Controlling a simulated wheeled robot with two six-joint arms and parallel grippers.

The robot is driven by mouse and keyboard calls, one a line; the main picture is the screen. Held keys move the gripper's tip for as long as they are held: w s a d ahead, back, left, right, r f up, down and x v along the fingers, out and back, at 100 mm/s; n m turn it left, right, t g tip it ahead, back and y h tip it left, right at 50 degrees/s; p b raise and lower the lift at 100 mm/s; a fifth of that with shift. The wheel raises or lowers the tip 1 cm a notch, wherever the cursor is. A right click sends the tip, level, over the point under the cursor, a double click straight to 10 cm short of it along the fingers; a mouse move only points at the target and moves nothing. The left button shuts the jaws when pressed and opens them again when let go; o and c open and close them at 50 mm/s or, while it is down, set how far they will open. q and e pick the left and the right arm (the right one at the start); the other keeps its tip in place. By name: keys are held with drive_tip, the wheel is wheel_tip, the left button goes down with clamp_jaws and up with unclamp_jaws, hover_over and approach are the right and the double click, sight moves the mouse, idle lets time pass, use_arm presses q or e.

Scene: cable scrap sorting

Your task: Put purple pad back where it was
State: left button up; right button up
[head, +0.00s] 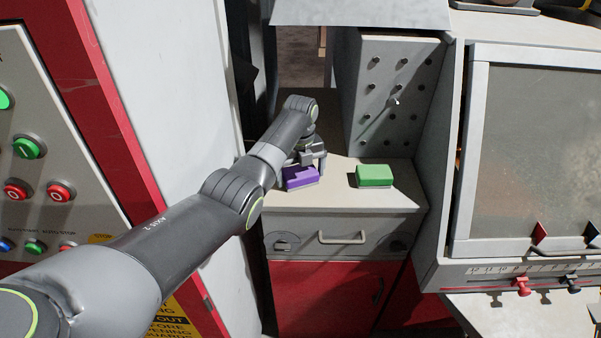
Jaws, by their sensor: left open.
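The purple pad (301,178) lies on the light top of a small cabinet (342,195), near its left front edge. My left gripper (304,164) is right over the purple pad, pointing down, with its fingers open at the pad. I cannot tell whether the fingers touch it. The gripper hides part of the pad's back side. My right gripper is not in view.
A green pad (374,176) lies on the same top, to the right of the purple pad, with a clear gap between. A grey panel with knobs (393,90) stands behind. A button panel (40,150) is at the left, a windowed machine (530,150) at the right.

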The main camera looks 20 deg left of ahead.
sight(301, 172)
use_arm(q)
drive_tip(key=shift+r+p, duration=0.55)
drive_tip(key=shift+r, duration=0.05)
wheel_tip(301, 172, up, 4)
drive_tip(key=p, duration=0.4)
drive_tip(key=shift+r, duration=0.2)
wheel_tip(301, 172, up, 6)
drive_tip(key=shift+r, duration=0.25)
drive_tip(key=shift+f, duration=0.1)
